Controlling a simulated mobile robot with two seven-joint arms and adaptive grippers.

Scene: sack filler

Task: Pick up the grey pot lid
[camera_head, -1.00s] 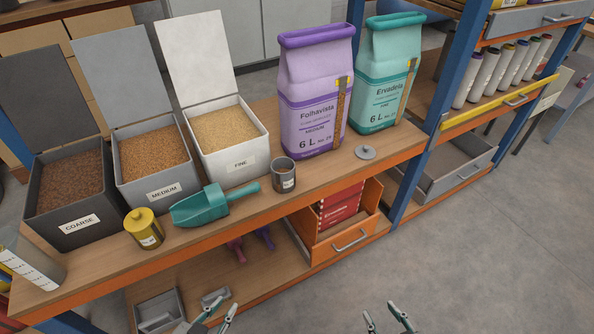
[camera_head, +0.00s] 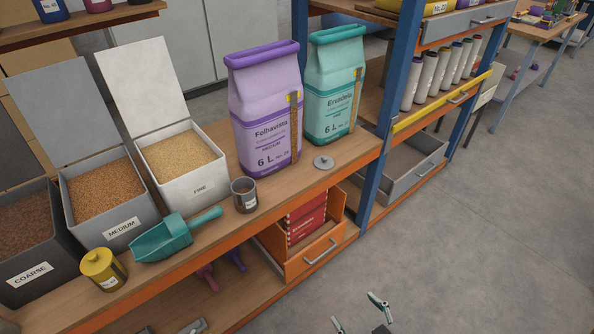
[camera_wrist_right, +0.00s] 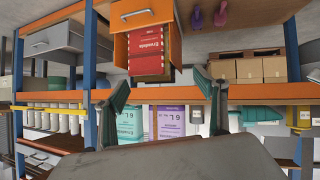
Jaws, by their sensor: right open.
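The grey pot lid (camera_head: 323,162) lies flat on the wooden bench top, a small round disc with a knob. It is in front of the teal sack and right of the purple sack. A grey pot (camera_head: 244,195) with a label stands to its left on the bench. My right gripper (camera_head: 362,312) is at the bottom edge of the head view, open and empty, over the floor in front of the bench and well apart from the lid. Its spread fingers also show in the right wrist view (camera_wrist_right: 165,100). I cannot make out the lid in that view. My left gripper is out of view.
A purple sack (camera_head: 265,115) and a teal sack (camera_head: 335,85) stand behind the lid. An open orange drawer (camera_head: 308,250) juts out below the bench. A blue post (camera_head: 388,110) rises right of the lid.

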